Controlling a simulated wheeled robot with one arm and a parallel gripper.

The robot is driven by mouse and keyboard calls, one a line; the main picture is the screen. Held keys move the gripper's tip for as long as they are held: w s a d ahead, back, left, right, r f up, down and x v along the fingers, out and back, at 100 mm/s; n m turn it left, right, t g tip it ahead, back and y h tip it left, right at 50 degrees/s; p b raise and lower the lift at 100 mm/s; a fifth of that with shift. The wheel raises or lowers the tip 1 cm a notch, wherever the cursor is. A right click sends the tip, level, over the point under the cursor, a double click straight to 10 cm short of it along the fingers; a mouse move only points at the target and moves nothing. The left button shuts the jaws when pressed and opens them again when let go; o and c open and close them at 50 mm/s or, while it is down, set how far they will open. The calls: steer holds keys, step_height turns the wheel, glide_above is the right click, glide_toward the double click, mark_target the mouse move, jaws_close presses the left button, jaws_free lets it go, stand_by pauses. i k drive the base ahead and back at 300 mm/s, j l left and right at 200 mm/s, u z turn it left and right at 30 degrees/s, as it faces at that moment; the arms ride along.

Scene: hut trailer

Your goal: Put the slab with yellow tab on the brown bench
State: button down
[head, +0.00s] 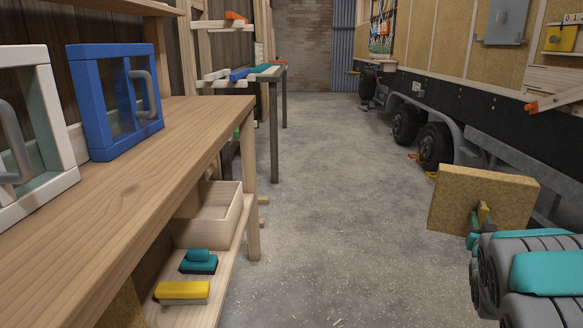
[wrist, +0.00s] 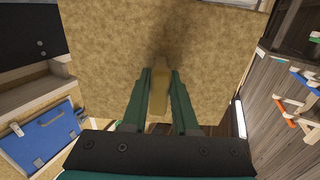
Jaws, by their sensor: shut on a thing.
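The slab (head: 465,192) is a thick, tan, speckled board held upright at the right of the head view. Its yellow tab (head: 484,209) sticks out from its near face. My gripper (head: 478,222) is shut on the tab, and the slab is in the air above the floor. In the wrist view, the slab (wrist: 105,40) fills the upper middle, and the tab (wrist: 159,95) sits between the green fingers of my gripper (wrist: 160,80). The brown wooden bench (head: 165,155) runs along the left, well apart from the slab.
A white framed window (head: 65,130) and a blue one (head: 92,103) stand on the bench. Its lower shelf holds a yellow block (head: 182,290), a teal block (head: 198,262) and a wooden tray (head: 208,233). The trailer (head: 480,104) stands at right. The middle floor is clear.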

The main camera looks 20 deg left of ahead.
mark_target(213, 107)
steer(key=i+u, duration=0.2)
steer(key=u, duration=0.2)
steer(key=i+l+u, duration=0.2)
steer(key=u, duration=0.2)
steer(key=i+l+u, duration=0.2)
steer(key=u, duration=0.2)
steer(key=i+l+u, duration=0.15)
steer(key=u, duration=0.25)
steer(key=i+l+u, duration=0.1)
steer(key=l+u, duration=0.3)
steer(key=i+l+u, duration=0.35)
steer(key=l, duration=1.35)
steer(key=l+u, duration=0.3)
steer(key=l, duration=1.4)
steer(key=k, duration=0.05)
